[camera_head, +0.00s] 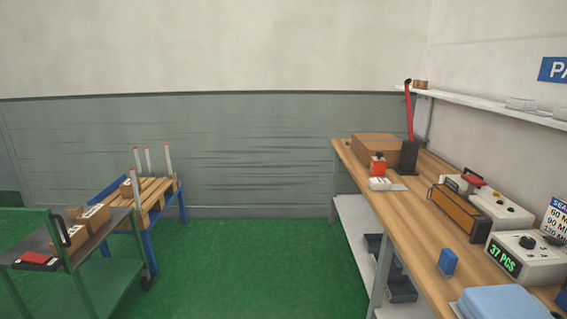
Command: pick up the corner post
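Several thin white posts with red tips stand upright at the wooden-slatted pallet (160,190) on a blue stand (183,203) at the left. One corner post (137,192) is at the near side, and another corner post (168,158) is at the right. Two more stand close together at the back, among them a corner post (148,160). I cannot tell which one the task means. My gripper is not in view.
A green cart (100,288) with cardboard boxes (70,235) stands in front of the pallet stand. A long wooden workbench (410,215) with boxes and devices runs along the right. Green floor (240,265) lies clear between them.

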